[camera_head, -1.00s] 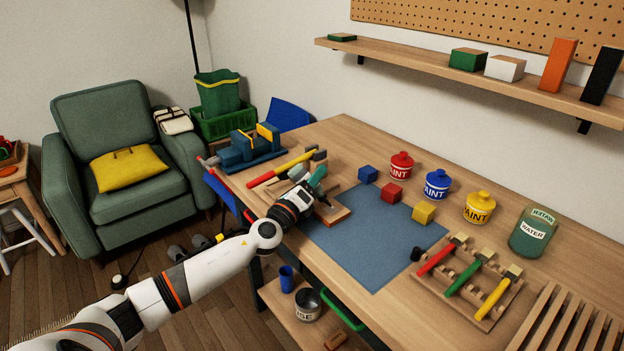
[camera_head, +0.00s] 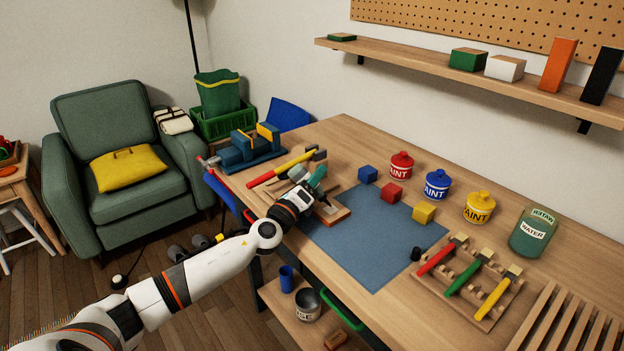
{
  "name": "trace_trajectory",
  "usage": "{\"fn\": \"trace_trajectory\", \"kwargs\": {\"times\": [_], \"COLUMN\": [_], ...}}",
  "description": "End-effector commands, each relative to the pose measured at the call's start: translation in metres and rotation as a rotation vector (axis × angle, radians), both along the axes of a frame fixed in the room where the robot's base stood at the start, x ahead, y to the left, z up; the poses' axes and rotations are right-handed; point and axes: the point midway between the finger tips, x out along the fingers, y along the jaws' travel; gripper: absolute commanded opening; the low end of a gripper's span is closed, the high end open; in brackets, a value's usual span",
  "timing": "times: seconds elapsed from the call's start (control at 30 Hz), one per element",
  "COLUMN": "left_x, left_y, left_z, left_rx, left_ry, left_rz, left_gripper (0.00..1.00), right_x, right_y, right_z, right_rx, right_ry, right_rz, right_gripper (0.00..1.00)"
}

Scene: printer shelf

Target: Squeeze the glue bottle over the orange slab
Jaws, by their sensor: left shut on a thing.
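My left gripper (camera_head: 318,194) reaches in over the table at the left end of the blue mat (camera_head: 372,243). It is shut on a small teal-green thing (camera_head: 319,176), which looks like the glue bottle; my gripper hides most of it. A flat slab with an orange-brown edge (camera_head: 339,218) lies under the gripper, partly on the mat's left edge. The bottle seems to be above the slab; I cannot tell whether its tip touches it or whether any glue is out. My right gripper is not in view.
Blue (camera_head: 367,174), red (camera_head: 391,193) and yellow (camera_head: 424,212) cubes stand along the mat's back edge. Paint pots (camera_head: 437,185) stand behind them. A hammer (camera_head: 283,169) and a blue vise (camera_head: 250,151) are at left. A tool rack (camera_head: 484,313) is at right. The mat's middle is clear.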

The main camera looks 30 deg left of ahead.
Motion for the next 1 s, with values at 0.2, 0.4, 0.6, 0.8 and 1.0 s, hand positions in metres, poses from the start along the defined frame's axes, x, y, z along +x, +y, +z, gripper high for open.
{"fn": "trace_trajectory", "kwargs": {"times": [0.2,0.4,0.6,0.8,1.0], "left_x": [0.0,0.0,0.0,0.0,0.0], "left_y": [0.0,0.0,0.0,0.0,0.0], "left_z": [0.001,0.001,0.01,0.026,0.041], "left_rx": [0.0,0.0,0.0,-0.001,0.0], "left_ry": [-0.001,-0.001,-0.002,-0.001,-0.001], "left_rz": [0.0,0.0,0.001,0.0,0.0], "left_gripper": [0.35,0.35,0.35,0.35,0.35], "right_x": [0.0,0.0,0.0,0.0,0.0], "right_y": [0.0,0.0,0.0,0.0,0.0], "right_z": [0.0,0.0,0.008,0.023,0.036], "right_rx": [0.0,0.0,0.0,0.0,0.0], "right_ry": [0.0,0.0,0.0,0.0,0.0], "right_rz": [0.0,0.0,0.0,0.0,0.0], "right_gripper": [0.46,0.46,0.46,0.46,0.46]}}
